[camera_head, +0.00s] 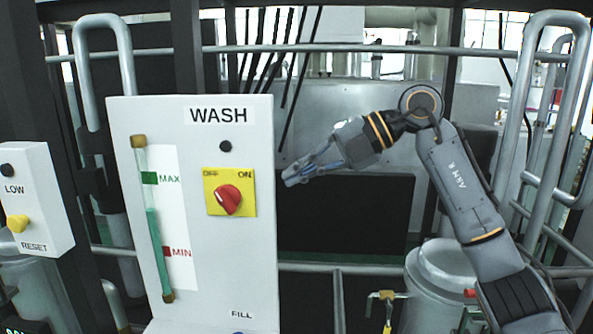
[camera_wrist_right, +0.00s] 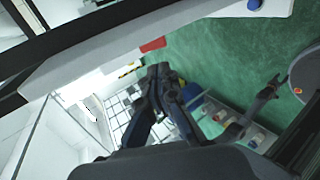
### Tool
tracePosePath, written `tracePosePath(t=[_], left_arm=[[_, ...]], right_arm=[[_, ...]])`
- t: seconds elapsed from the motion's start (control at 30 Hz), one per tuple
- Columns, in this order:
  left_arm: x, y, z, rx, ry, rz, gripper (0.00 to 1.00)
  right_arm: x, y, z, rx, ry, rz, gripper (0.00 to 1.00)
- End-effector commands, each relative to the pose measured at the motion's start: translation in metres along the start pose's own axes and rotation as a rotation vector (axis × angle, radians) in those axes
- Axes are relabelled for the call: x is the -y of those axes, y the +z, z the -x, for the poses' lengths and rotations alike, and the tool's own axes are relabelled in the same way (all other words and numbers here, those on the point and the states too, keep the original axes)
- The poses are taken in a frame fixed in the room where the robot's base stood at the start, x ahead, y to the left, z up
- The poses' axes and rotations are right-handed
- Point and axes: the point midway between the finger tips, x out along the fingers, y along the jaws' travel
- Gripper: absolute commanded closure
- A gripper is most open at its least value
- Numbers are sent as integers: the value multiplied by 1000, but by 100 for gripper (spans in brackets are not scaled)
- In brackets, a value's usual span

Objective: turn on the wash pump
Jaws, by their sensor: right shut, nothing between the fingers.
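The white WASH panel (camera_head: 211,285) stands at the left centre of the head view. Its red rotary knob (camera_head: 228,199) sits on a yellow plate (camera_head: 212,208) marked OFF at left and ON at right. The knob's grip slants from upper left, the OFF side, to lower right. My right gripper (camera_head: 288,181) is just right of the panel's edge, a little above knob height, apart from the knob. It is shut and empty, and points left. In the right wrist view its dark fingers (camera_wrist_right: 163,72) are close together. My left gripper is not in view.
A level tube (camera_head: 154,225) with MAX and MIN marks runs down the panel's left side. A smaller box with a yellow RESET button (camera_head: 17,223) is at far left. Grey rails (camera_head: 125,60) and a lidded drum (camera_head: 445,262) stand around. Space before the knob is clear.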

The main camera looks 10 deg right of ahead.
Motion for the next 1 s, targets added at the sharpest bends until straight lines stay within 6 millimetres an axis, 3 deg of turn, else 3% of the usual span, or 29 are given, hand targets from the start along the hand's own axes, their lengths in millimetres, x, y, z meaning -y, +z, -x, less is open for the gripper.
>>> tracePosePath(t=[0.3, 0.5, 1.0], left_arm=[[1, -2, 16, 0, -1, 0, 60], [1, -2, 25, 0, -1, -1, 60], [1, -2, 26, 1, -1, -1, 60]], right_arm=[[-2, -2, -69, -5, 0, 0, 100], [-2, -1, -97, -4, 0, -1, 100], [0, 0, -108, -1, 1, 0, 100]])
